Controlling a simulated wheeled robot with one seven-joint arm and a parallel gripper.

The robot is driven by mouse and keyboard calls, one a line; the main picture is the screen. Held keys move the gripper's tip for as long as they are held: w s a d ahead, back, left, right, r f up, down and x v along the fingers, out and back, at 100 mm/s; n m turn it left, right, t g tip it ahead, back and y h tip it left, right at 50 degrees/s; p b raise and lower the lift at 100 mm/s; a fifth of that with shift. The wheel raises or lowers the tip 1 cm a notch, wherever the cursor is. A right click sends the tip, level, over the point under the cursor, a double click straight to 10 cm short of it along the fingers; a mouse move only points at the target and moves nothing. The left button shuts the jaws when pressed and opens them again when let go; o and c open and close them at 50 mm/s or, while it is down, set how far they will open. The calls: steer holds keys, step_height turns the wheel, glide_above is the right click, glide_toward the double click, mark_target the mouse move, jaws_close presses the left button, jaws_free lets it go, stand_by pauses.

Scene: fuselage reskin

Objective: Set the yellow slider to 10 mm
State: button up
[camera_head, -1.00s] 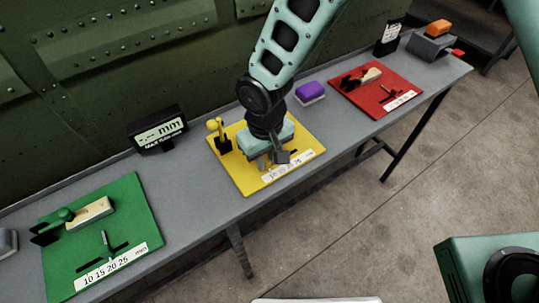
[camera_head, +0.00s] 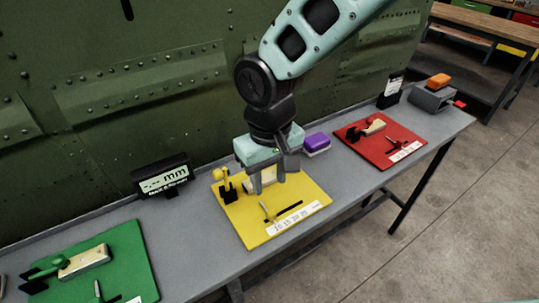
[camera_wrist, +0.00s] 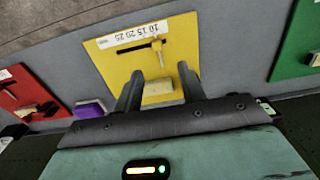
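The yellow board (camera_head: 242,228) lies on the bench, with a slot and a white scale strip reading 10 15 20 25 (camera_head: 298,217). Its yellow slider (camera_head: 267,212) stands at the left end of the slot, on the 10 side; the exact setting is too small to read. The slider also shows in the wrist view (camera_wrist: 157,46), at the right end of the slot beneath the upside-down scale. My gripper (camera_head: 268,188) is open and empty above the board, apart from the slider. Its fingers (camera_wrist: 160,92) frame a pale block (camera_wrist: 158,87) beyond them.
A yellow toggle clamp (camera_head: 226,184) stands at the board's left. A display (camera_head: 163,177) reading "-.-- mm" stands behind. A green board (camera_head: 120,255) is at left, a purple block (camera_head: 317,141) and red board (camera_head: 382,158) at right. The green riveted wall (camera_head: 110,110) rises behind the bench.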

step_height(320, 180, up, 6)
steer(key=shift+r, duration=0.15)
stand_by(0.5)
steer(key=s+d+n, duration=0.1)
steer(key=s+d, duration=1.3)
steer(key=d, duration=0.1)
steer(key=shift+s+d+f+y, duration=0.2)
steer(key=shift+s+d+y, duration=0.1)
steer(key=shift+s, duration=0.1)
steer(key=shift+a, duration=0.15)
stand_by(1.0)
